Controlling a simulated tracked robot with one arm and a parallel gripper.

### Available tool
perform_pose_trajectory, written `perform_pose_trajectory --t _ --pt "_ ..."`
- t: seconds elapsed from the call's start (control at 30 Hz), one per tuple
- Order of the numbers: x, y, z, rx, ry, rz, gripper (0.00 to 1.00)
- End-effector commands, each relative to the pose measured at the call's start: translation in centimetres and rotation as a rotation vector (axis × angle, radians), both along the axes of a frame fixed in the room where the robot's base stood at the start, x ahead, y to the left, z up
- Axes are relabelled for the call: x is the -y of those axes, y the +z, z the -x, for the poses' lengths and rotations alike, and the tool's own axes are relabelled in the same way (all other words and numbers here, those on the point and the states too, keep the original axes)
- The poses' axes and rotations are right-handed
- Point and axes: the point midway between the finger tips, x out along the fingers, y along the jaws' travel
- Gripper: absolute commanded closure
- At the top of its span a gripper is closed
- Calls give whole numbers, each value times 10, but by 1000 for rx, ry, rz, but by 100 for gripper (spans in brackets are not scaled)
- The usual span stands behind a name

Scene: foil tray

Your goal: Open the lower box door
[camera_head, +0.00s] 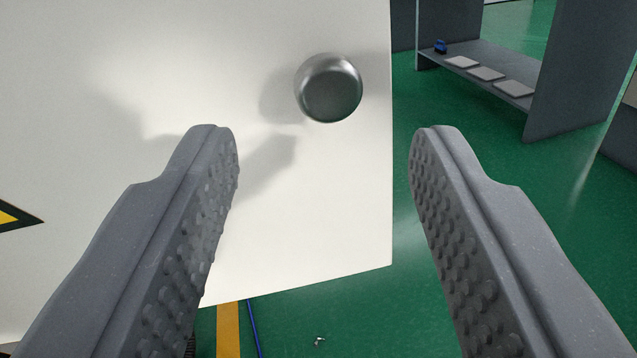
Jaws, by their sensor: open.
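A white door panel (330,190) fills the left and middle of the view, its right edge hanging over the green floor. A round metal knob (329,88) sits on it near the upper right edge. My gripper (325,140) is open, its two grey studded fingers spread wide. The knob lies between and beyond the fingertips, a little above them in the picture, and nothing is held. The left finger covers part of the panel. Whether this panel is the lower door cannot be told from this view.
A yellow and black warning sign (15,216) is on the panel's left. A grey shelf (485,75) with several flat pale pieces and a small blue object (440,46) stands back right. A yellow floor stripe (229,330) and blue line (254,328) run below.

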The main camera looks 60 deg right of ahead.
Motion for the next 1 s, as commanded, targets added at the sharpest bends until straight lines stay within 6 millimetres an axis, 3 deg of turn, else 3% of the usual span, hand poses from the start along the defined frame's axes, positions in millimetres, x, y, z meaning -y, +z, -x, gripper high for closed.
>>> perform_pose_trajectory --t 0.2,0.43,1.0 --pt "-43 -1 21 0 4 1 55" --pt "-71 0 36 1 2 2 55" --pt "-79 0 40 0 0 1 55"
